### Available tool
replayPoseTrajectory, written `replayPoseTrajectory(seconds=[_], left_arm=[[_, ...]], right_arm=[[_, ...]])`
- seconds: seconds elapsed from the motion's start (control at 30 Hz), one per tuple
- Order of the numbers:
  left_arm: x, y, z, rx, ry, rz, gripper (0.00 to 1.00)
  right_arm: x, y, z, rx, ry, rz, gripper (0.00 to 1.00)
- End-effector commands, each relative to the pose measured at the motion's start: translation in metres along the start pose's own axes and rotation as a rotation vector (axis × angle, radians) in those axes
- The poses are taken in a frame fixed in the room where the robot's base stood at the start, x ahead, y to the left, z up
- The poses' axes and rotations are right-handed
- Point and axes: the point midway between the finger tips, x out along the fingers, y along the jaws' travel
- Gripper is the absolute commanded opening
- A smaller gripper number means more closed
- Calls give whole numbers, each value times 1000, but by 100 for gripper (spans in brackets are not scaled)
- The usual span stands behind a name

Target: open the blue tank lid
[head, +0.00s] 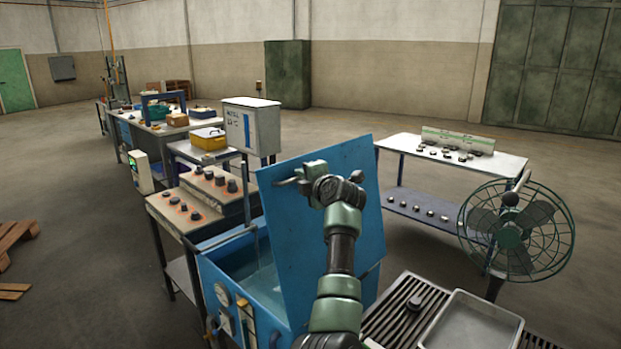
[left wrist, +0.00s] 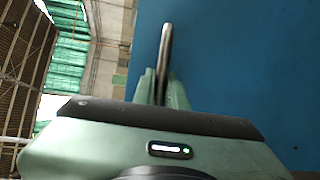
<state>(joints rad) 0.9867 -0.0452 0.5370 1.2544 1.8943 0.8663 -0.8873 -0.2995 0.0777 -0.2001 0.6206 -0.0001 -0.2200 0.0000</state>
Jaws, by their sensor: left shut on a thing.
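The blue tank lid (head: 292,238) stands raised and steeply tilted on the blue tank (head: 212,285) in the head view. The tank's left part is open and shows liquid inside. My left gripper (head: 290,181) is at the upper part of the lid. In the left wrist view the gripper (left wrist: 160,88) is shut on a thin metal handle bar (left wrist: 165,45), in front of the lid's blue face (left wrist: 250,75). My arm hides part of the lid in the head view. My right gripper is not in view.
A bench with dark knobs (head: 180,208) stands left of the tank. A grated surface (head: 405,305) with a metal tray (head: 472,325) lies at the right front. A green fan (head: 515,232) and a white table (head: 400,146) with small parts stand at the right.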

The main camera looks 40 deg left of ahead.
Motion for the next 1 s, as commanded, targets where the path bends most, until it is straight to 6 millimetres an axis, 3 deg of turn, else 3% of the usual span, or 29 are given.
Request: replayPoseTrajectory(seconds=[0.17, 0.2, 0.27, 0.3, 0.67, 1.0], left_arm=[[-1, 2, 1, -1, -3, 4, 0], [-1, 2, 1, -1, -3, 4, 15], [-1, 2, 1, -1, -3, 4, 32], [-1, 2, 1, -1, -2, 3, 34], [-5, -1, 1, -1, -2, 2, 34], [-59, -3, 2, -4, -5, 2, 34]], right_arm=[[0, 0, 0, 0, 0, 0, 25], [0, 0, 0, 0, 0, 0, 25], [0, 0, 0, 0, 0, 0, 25], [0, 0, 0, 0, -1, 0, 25], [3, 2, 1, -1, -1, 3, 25], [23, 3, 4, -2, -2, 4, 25]])
